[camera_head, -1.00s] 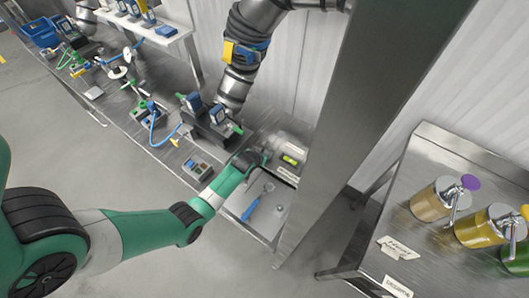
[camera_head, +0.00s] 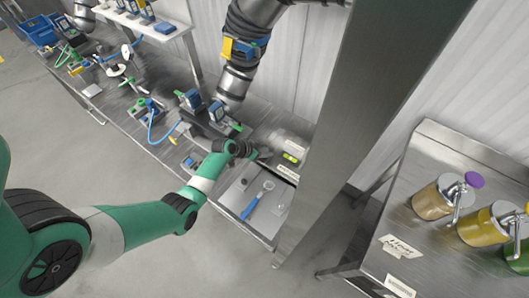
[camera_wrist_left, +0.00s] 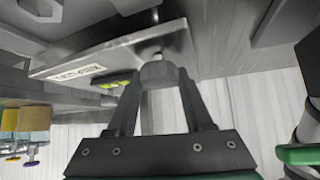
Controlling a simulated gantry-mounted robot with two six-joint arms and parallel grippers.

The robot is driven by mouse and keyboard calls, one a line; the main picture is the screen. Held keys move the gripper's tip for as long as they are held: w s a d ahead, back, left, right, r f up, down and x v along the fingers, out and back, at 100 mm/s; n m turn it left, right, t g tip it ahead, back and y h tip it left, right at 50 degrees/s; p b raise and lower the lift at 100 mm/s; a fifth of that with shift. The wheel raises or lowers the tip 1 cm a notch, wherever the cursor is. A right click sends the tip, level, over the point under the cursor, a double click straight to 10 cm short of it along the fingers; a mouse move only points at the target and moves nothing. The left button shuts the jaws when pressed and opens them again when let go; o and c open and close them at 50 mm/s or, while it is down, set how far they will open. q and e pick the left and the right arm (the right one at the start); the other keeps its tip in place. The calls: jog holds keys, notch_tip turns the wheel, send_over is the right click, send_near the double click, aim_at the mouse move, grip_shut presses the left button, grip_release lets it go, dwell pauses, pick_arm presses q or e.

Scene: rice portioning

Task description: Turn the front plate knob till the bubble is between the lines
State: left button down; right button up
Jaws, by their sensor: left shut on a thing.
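My left gripper (camera_head: 262,154) is at the front left corner of the metal plate assembly at the end of the bench. In the left wrist view my left gripper (camera_wrist_left: 160,88) is shut on a round grey knob (camera_wrist_left: 158,73), with a finger on each side. The knob sits under the plate (camera_wrist_left: 125,52), which carries a white label. A yellow-green bubble level (camera_head: 291,157) lies on the plate assembly, right of the gripper. It also shows in the left wrist view (camera_wrist_left: 113,84). The bubble and lines are too small to read. My right gripper is not in view.
A blue-handled tool (camera_head: 257,200) lies on the lower shelf (camera_head: 236,193) below the plate. A steel post (camera_head: 340,130) stands just to the right. Several devices and a blue hose (camera_head: 152,125) are on the bench to the left. A side table (camera_head: 420,235) holds pump jars.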

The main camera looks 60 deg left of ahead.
pick_arm(q)
jog(key=shift+s+m+h+p, duration=0.1)
jog(key=shift+m+h+p, duration=0.3)
jog(key=shift+m, duration=0.1)
jog(key=shift+r+m+h+p, duration=0.2)
jog(key=shift+m+h+p, duration=0.6)
jog(key=shift+m+p, duration=0.15)
jog(key=shift+m, duration=0.25)
jog(key=shift+f+m+h+p, duration=0.2)
jog(key=shift+m+h+p, duration=0.2)
jog(key=shift+m+h, duration=0.25)
jog(key=shift+f+m+h+b, duration=0.2)
jog(key=shift+m+h+b, duration=0.2)
jog(key=shift+m, duration=0.15)
jog(key=shift+r, duration=0.1)
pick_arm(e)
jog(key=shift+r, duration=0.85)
pick_arm(q)
jog(key=shift+m+h, duration=0.25)
jog(key=shift+m, duration=0.05)
jog(key=shift+r, duration=0.1)
jog(key=shift+c, duration=1.5)
grip_release()
